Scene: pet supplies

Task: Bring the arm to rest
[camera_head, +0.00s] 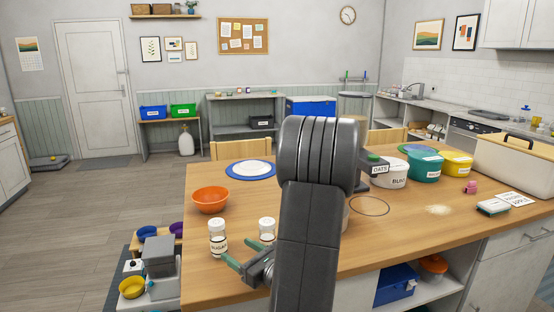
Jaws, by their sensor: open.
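My arm (312,200) rises in the middle of the camera_head view, bent at a large dark joint, and hides part of the table behind it. My gripper (238,249) shows at the lower left of the arm, near the table's front edge. Its green-tipped fingers are apart and point left, with nothing visible between them. A white-lidded shaker jar (217,240) stands close to the fingertips; a second jar (267,229) stands just behind the gripper. I cannot tell whether the fingers touch either jar.
The wooden table (390,235) holds an orange bowl (210,200), a blue-rimmed plate (251,170), several tubs including a teal one (424,166), and a cream bin (515,165) at right. A grey stand (160,265) is left of the table. Open floor (80,215) lies further left.

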